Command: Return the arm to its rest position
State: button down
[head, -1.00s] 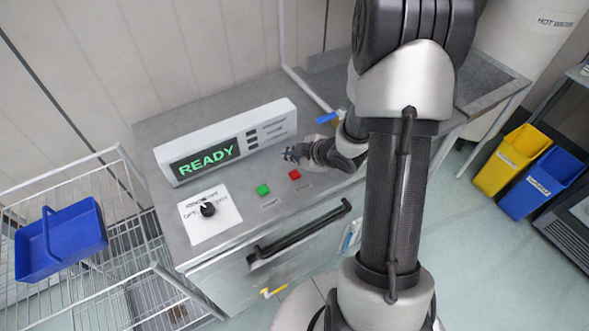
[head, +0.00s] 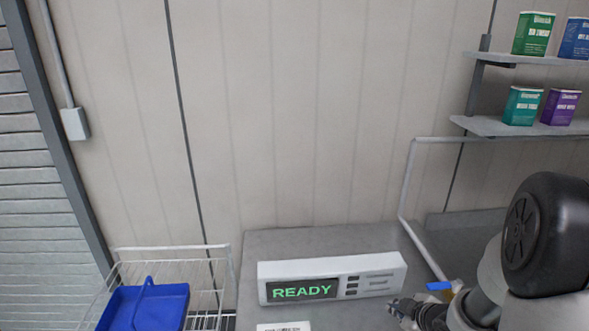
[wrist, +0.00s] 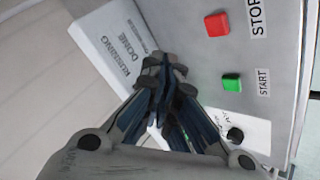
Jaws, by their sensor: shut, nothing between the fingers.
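My gripper (head: 400,308) is at the lower right of the head view, just right of the display unit, with my arm behind it at the right edge. In the wrist view my gripper (wrist: 164,75) has its fingers together with nothing between them. It is above the grey machine top, apart from the buttons. The red STOP button (wrist: 216,24) and green START button (wrist: 231,83) are to its right there. A dark knob (wrist: 235,134) is at the lower right, partly beside a finger.
The display unit (head: 388,272) reads READY in green. Shelves (head: 520,127) with several boxes are at the upper right. A blue-handled tap (head: 439,286) is close to my arm.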

jog(key=s+a+r+m+g+h+b, duration=0.3)
jog(key=s+r+m, duration=0.5)
jog(key=r, duration=0.6)
jog(key=s+a+r+m+y, duration=0.1)
jog(key=s+a, duration=0.5)
jog(key=s, duration=0.3)
jog(key=s+a+r+m+g+y, duration=0.1)
jog(key=s+a, duration=0.4)
jog(key=s, duration=0.3)
jog(key=shift+s+a+m, duration=0.3)
jog(key=shift+s+a, duration=0.05)
jog(key=c, duration=2.3)
grip_release()
jog(key=shift+r, duration=0.1)
